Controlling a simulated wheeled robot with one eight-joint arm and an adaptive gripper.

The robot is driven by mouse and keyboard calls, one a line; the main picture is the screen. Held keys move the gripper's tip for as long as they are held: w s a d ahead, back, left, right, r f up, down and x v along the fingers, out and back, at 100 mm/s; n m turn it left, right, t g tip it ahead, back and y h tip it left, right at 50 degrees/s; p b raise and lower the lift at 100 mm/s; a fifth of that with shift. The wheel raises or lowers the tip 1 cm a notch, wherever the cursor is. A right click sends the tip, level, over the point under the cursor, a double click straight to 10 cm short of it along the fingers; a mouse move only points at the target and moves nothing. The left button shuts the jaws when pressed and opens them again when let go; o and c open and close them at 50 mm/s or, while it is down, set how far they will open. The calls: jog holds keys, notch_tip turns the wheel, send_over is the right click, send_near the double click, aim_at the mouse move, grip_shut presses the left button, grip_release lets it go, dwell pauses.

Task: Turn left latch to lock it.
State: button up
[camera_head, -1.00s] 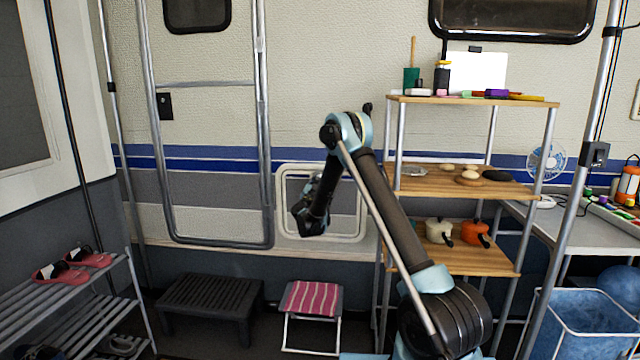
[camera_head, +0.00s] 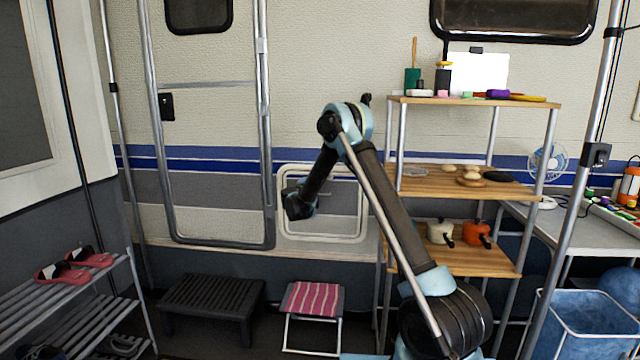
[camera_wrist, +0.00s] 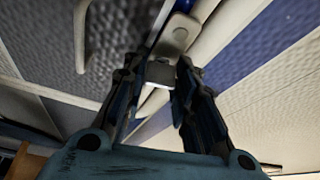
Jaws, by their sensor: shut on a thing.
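The left latch (camera_wrist: 173,38) is a pale grey piece beside the hatch frame, in the wrist view. Its tab sits between the two dark fingers of my gripper (camera_wrist: 158,70), which is shut on it. In the head view my gripper (camera_head: 297,204) is at the left edge of the white-framed hatch (camera_head: 345,238), low on the caravan wall. The latch itself is hidden behind my gripper in that view.
A wooden shelf unit (camera_head: 440,185) with pots and small items stands to the right. A black step (camera_head: 210,298) and a striped stool (camera_head: 312,298) are below.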

jog(key=shift+d+m+g, duration=0.15)
jog(key=shift+m+g, duration=0.25)
jog(key=shift+m, duration=0.5)
jog(key=shift+c, duration=0.2)
jog(key=o, duration=1.1)
jog(key=shift+f, duration=0.1)
jog(key=v, duration=1.2)
